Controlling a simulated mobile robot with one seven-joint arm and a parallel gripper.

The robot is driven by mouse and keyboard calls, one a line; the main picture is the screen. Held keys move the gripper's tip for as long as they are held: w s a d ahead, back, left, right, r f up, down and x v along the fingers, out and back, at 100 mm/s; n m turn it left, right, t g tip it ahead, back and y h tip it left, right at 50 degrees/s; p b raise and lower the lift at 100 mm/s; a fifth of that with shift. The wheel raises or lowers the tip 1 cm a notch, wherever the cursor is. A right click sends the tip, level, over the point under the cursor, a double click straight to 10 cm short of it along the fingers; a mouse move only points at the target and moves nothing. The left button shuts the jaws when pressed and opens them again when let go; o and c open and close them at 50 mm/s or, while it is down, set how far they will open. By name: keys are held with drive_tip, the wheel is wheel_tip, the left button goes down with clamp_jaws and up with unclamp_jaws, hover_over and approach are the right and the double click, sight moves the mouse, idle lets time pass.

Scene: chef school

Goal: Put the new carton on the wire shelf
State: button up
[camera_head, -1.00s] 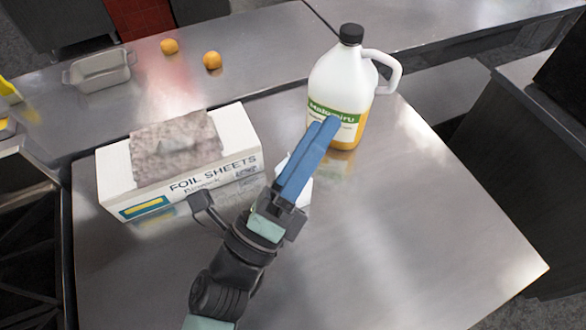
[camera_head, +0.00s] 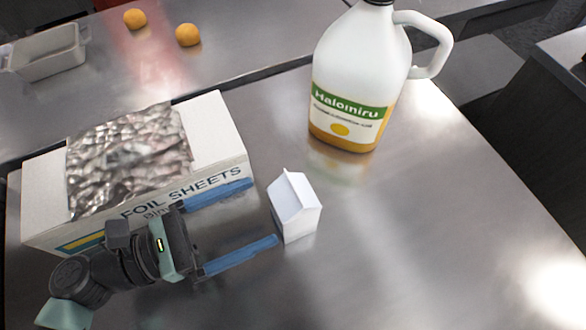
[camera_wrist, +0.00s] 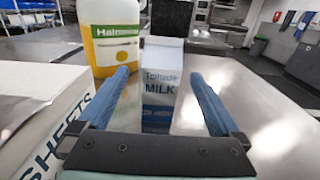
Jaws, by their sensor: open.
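A small white carton (camera_head: 295,208) with a gabled top stands upright on the steel table in the head view. My gripper (camera_head: 262,212) is open and low over the table, pointing right at the carton. Its blue fingers are spread, with the carton just ahead of and between the tips in the wrist view. I cannot tell whether either fingertip touches it. No wire shelf can be made out.
A foil sheets box (camera_head: 222,128) stands close behind my gripper, beside one finger. A large Halomiru jug (camera_head: 360,75) stands behind the carton. Two oranges (camera_head: 188,35) and a grey tray (camera_head: 48,65) are on the far counter. The table's right side (camera_head: 450,220) is clear.

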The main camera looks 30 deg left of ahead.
sight(311, 189)
drive_tip(key=p+x, duration=0.3)
drive_tip(key=x, duration=0.7)
drive_tip(key=shift+w+d+r, duration=0.1)
drive_tip(key=shift+d, duration=0.25)
drive_tip(key=shift+r, duration=0.1)
clamp_jaws()
